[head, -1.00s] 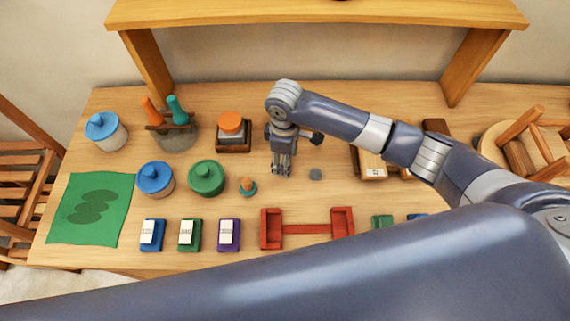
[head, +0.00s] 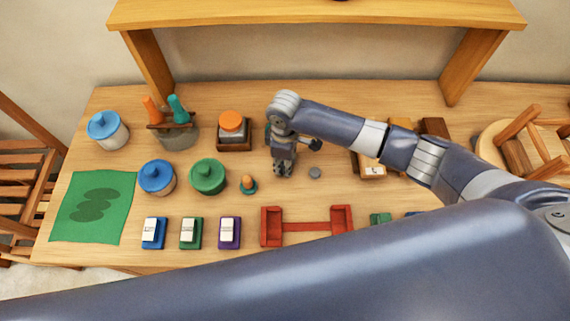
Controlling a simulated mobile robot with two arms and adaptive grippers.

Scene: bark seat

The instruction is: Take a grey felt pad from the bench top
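A small round grey felt pad (head: 315,173) lies flat on the wooden bench top (head: 340,195), right of the middle. My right gripper (head: 284,173) points down just left of the pad and apart from it. Its fingers are small and seen from above, so I cannot tell whether they are open or shut. Nothing shows held in it. My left gripper is not in view.
Close left are an orange-topped peg (head: 248,184) and a green-lidded pot (head: 208,176). A red holder (head: 315,226) lies in front. A wooden box (head: 370,165) is to the right, partly behind my arm. A raised shelf (head: 320,14) spans the back.

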